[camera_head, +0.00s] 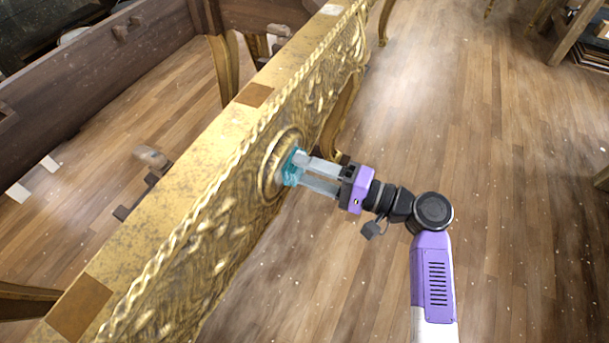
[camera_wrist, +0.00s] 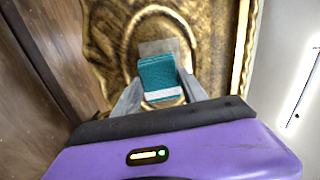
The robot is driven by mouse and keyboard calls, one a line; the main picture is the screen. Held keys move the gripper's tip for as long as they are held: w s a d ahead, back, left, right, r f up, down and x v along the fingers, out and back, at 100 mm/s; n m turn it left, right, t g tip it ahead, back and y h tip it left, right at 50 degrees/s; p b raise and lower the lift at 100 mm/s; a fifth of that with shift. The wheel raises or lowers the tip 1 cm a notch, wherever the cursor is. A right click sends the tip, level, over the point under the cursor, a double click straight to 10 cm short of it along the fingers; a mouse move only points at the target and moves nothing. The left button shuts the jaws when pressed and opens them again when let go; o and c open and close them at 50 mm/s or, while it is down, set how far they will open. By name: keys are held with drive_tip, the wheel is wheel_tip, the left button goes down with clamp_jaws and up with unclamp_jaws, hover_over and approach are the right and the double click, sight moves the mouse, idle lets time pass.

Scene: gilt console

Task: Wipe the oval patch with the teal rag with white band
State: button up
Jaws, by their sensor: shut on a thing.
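The teal rag with white band (camera_wrist: 158,78) is folded into a pad between my fingers, and its white band shows on the side toward the wrist. My gripper (camera_head: 288,169) is shut on the rag and reaches the carved front of the gilt console. In the head view the rag (camera_head: 291,166) is at the oval patch (camera_head: 272,168), a raised oval frame in the carved front. The rag appears to be against the patch's face, but I cannot tell how firmly it touches. The rag and fingers hide part of the patch.
The gilt console (camera_head: 190,170) runs diagonally, with a carved rope edge and brown squares (camera_head: 254,95) on top. A dark wooden frame (camera_head: 95,75) stands behind it. The wooden floor (camera_head: 520,220) at the right is open. A curved gilt leg (camera_head: 340,118) stands beyond the gripper.

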drive_tip(key=shift+s+a+p, duration=0.35)
drive_tip(key=shift+p, duration=0.2)
drive_tip(key=shift+s+a+p, duration=0.2)
drive_tip(key=shift+s+p, duration=0.1)
drive_tip(key=shift+s, duration=0.35)
drive_tip(key=shift+s+a+p, duration=0.25)
drive_tip(key=shift+s+p, duration=0.05)
drive_tip(key=shift+s, duration=0.35)
drive_tip(key=shift+s+a+p, duration=0.2)
drive_tip(key=shift+s+p, duration=0.1)
drive_tip(key=shift+s, duration=0.35)
drive_tip(key=shift+d+r+p, duration=0.15)
drive_tip(key=shift+r+p, duration=0.2)
drive_tip(key=shift+r, duration=0.15)
drive_tip(key=shift+w+d+f+b, duration=0.1)
drive_tip(key=shift+w+d+b, duration=0.2)
drive_tip(key=shift+w, duration=0.4)
drive_tip(key=shift+w+d+b, duration=0.15)
drive_tip(key=shift+w+b, duration=0.25)
drive_tip(key=shift+w, duration=0.25)
drive_tip(key=w+b, duration=0.1)
drive_tip(key=w, duration=0.1)
drive_tip(key=w+d, duration=0.1)
drive_tip(key=w+b, duration=0.1)
drive_tip(key=w, duration=0.1)
drive_tip(key=shift+w+d+b, duration=0.3)
drive_tip(key=shift+w+d, duration=0.05)
drive_tip(key=shift+d, duration=0.05)
